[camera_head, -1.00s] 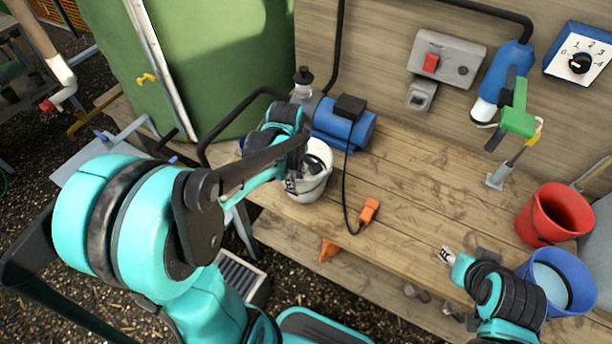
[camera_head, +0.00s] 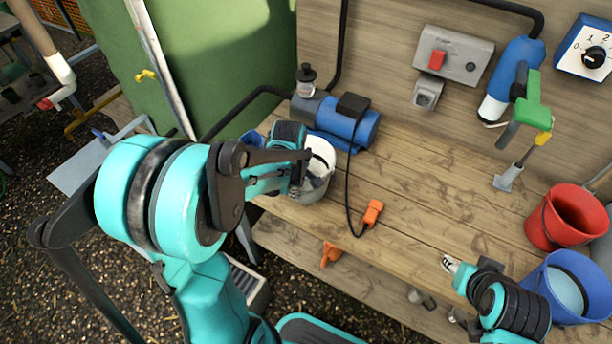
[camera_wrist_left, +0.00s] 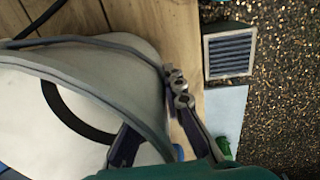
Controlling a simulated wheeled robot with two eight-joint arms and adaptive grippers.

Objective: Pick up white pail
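The white pail (camera_head: 321,178) stands near the left end of the wooden bench in the head view, partly hidden by my left gripper (camera_head: 298,188). In the left wrist view the pail (camera_wrist_left: 110,75) fills the left side, with its dark handle showing across it. My left gripper (camera_wrist_left: 152,118) is at the pail's rim with its fingers apart. One finger lies along the outside of the wall; the other is on the pail side, its tip hard to make out. My right gripper (camera_head: 449,264) is over the bench's front edge, away from the pail; its finger opening is too small to judge.
A blue pump (camera_head: 345,125) stands right behind the pail, and its black cable runs down to an orange plug (camera_head: 373,212). A red bucket (camera_head: 566,217) and a blue bucket (camera_head: 555,290) are at the right. The middle of the bench (camera_head: 440,190) is clear.

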